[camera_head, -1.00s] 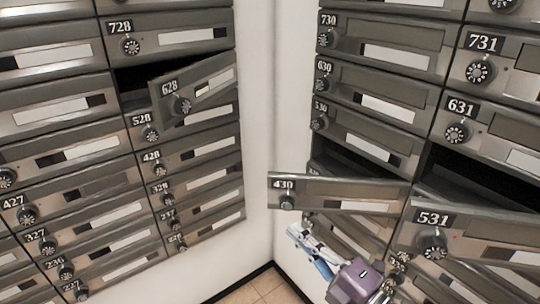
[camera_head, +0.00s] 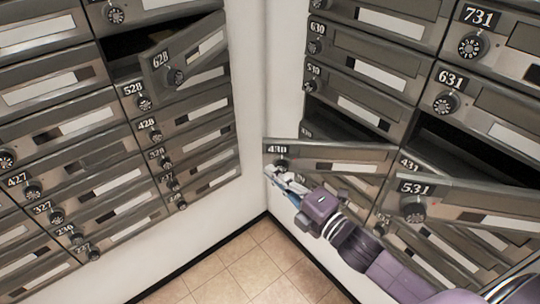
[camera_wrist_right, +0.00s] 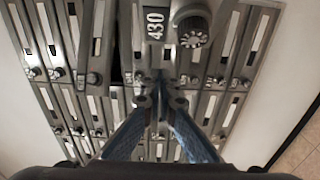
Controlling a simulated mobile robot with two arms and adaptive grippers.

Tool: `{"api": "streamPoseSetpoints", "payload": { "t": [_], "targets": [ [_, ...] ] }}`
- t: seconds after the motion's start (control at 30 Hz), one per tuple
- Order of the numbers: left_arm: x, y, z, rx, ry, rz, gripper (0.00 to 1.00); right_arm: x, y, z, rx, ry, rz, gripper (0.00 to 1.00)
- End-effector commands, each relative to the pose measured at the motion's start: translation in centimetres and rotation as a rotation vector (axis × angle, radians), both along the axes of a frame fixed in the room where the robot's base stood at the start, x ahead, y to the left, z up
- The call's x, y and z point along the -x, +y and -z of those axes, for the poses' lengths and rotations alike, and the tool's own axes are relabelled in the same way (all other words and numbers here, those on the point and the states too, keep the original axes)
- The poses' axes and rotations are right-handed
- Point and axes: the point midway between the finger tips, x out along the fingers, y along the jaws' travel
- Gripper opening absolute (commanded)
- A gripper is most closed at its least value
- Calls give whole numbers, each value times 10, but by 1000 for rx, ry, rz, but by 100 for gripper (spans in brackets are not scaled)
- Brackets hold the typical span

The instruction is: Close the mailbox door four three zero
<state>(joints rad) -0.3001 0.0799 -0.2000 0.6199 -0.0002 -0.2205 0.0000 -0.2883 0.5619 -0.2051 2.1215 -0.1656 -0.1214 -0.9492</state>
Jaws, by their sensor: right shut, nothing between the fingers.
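The mailbox door 430 (camera_head: 345,158) stands open, swung out from the right-hand bank, with its free edge and dial toward the room corner. My right gripper (camera_head: 276,174) is shut and empty at the free end of this door, just below its dial. In the right wrist view, the closed blue-padded fingers (camera_wrist_right: 160,90) point at the door's edge beside the label 430 and the black dial (camera_wrist_right: 193,28). I cannot tell whether the fingertips touch the door. The dark opening (camera_head: 340,125) of its box shows behind it. My left gripper is not in view.
Door 531 (camera_head: 470,205) also stands open at the right, close to my right arm. Door 628 (camera_head: 185,58) hangs open on the left bank. Other doors nearby look closed. The tiled floor (camera_head: 245,270) below the corner is clear.

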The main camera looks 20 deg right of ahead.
Motion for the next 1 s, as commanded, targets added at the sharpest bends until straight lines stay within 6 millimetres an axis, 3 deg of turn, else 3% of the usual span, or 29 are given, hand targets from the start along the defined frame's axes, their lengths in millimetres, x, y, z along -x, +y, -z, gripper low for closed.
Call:
{"api": "streamPoseSetpoints", "payload": {
  "t": [0.1, 0.4, 1.0],
  "targets": [
    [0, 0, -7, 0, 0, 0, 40, -19, 7, -3, -1, -1, 1, 0],
    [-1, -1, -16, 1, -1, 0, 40, -51, -7, -1, 1, 1, 0, 0],
    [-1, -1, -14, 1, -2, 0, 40, -61, -11, 0, -2, 0, 21, 0]
  ]
}}
